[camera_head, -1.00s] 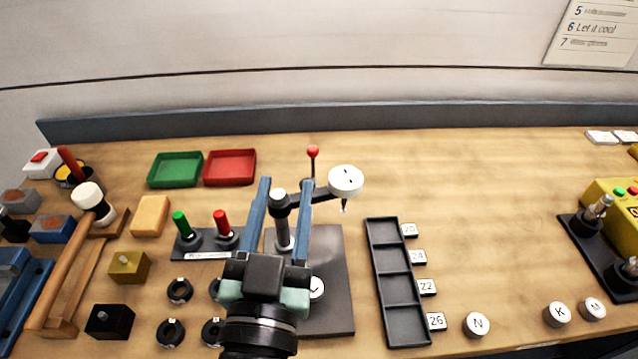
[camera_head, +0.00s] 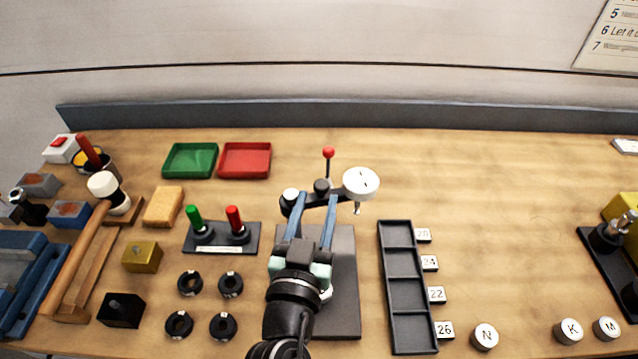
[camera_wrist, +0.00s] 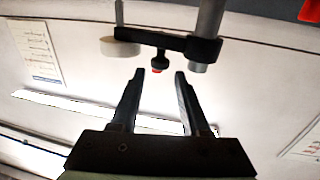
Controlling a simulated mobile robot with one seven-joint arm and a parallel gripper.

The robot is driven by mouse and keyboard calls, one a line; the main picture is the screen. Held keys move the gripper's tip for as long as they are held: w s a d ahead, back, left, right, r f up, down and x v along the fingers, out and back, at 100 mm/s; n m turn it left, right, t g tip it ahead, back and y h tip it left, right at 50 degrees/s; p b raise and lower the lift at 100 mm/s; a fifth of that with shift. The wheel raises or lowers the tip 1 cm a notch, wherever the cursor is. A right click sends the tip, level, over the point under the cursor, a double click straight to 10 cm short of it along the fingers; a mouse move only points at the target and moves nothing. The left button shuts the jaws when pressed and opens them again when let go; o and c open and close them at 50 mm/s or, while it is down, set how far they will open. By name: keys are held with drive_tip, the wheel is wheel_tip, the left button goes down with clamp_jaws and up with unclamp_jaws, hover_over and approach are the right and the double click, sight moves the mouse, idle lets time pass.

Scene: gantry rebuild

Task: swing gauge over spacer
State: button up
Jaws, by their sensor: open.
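The gauge (camera_head: 361,183) is a white round dial with a thin stem below, on a dark swing arm (camera_wrist: 180,42) with a black knob (camera_wrist: 159,62). The arm is carried by a post (camera_wrist: 208,30) standing on a dark plate (camera_head: 345,315). The dial hangs beyond the plate's back right. A white disc (camera_head: 327,292), perhaps the spacer, lies on the plate, mostly hidden by my gripper. My gripper (camera_head: 316,198) is open, its fingertips just in front of the swing arm, right of the post. In the wrist view the knob shows between and just beyond the tips.
A red-ball lever (camera_head: 328,153) stands behind the swing arm. A black compartment tray (camera_head: 388,345) lies to the right with number tags beside it. A stand with green and red handles (camera_head: 222,249) and several black rings (camera_head: 222,326) are to the left. The bench behind the tray is clear.

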sight(340, 188)
drive_tip(key=shift+w+d, duration=0.15)
drive_tip(key=shift+w, duration=0.55)
drive_tip(key=shift+w+d, duration=0.1)
drive_tip(key=shift+w, duration=0.6)
clamp_jaws()
idle(0.5)
